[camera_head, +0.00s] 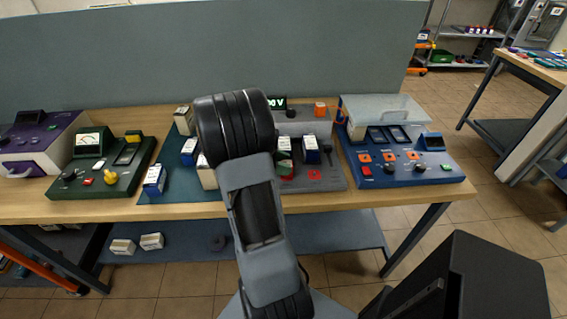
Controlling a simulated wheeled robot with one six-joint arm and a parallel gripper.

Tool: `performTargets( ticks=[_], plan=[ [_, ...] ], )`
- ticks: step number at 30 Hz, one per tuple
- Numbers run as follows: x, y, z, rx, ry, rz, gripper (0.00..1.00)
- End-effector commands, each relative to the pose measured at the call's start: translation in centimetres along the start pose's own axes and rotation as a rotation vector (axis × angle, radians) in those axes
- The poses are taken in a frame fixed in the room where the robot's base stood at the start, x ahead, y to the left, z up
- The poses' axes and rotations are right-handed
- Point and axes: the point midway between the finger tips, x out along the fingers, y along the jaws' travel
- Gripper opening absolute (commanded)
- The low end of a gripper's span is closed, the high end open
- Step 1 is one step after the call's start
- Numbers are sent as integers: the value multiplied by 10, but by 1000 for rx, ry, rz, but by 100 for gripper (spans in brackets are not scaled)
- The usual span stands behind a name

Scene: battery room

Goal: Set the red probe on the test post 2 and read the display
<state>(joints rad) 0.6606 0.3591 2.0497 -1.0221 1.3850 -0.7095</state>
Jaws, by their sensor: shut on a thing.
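My own arm stands in the middle of the view and covers much of the bench's centre. My gripper does not show; the arm hides it. The red probe cannot be made out. A grey tester (305,127) stands behind the arm, partly covered by it. Its dark display (277,103) shows lit green characters ending in "0 V"; the left part of the reading is hidden. In front of it is a grey base (327,184) with several small blocks and a red mark (313,175). Which post is number 2 cannot be told.
A green device (103,178) and a purple one (40,140) stand left. Blue-and-white blocks (154,180) lie on the bench. A grey panel (210,50) closes the back.

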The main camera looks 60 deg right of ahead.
Motion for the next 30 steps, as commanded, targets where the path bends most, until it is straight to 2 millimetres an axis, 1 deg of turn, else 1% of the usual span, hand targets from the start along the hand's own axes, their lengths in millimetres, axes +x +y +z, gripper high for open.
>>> performTargets(
  ticks=[25,26,28,30],
  plan=[
    [7,0,-13,-1,-1,0,14],
    [6,0,-12,0,0,0,45],
    [6,0,-12,0,0,0,52],
    [6,0,-12,0,0,0,53]
  ],
)
